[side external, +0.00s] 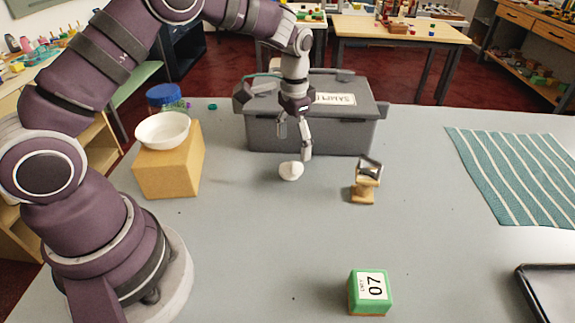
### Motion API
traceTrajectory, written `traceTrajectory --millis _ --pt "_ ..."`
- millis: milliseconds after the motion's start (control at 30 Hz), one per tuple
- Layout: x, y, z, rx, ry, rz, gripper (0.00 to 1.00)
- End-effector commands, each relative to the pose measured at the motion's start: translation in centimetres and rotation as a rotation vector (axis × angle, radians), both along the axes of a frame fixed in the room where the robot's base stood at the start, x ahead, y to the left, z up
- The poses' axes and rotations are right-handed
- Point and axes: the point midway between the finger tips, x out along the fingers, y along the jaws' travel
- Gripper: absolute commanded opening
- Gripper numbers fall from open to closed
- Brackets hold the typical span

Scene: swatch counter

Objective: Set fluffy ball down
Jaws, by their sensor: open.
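A small white fluffy ball (291,171) is in front of the grey box, just below my gripper. My gripper (294,148) points down with its fingers apart, in front of the box. The ball is at or just under the fingertips. I cannot tell whether it touches a finger or whether it rests on the table.
The grey lidded box (310,128) stands behind my gripper. A white bowl (163,131) sits on a tan block (170,172) at left. A small wooden stand (365,182) is to the right, a green block (369,291) in front, and a striped cloth (520,175) at far right.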

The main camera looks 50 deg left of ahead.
Motion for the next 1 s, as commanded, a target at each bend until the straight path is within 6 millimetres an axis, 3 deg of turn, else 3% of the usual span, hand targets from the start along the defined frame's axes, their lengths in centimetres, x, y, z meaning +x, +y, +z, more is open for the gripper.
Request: traceTrajectory --millis 100,367,467,600,700,900,1000 --pt "0.1 0.0 3.2 0.000 -0.006 0.000 0.73" --pt "-0.2 0.0 6.7 0.001 -0.011 0.001 0.73" --pt "-1.2 -0.3 9.0 0.009 -0.058 0.011 0.73" --pt "-4.9 -0.8 13.3 0.019 -0.177 0.045 0.73" --pt "-8.4 -1.2 15.2 0.015 -0.273 0.076 0.73" --pt "-14.5 -1.8 15.3 -0.019 -0.434 0.132 0.73" --pt "-15.9 -2.0 14.6 -0.034 -0.475 0.148 0.73"
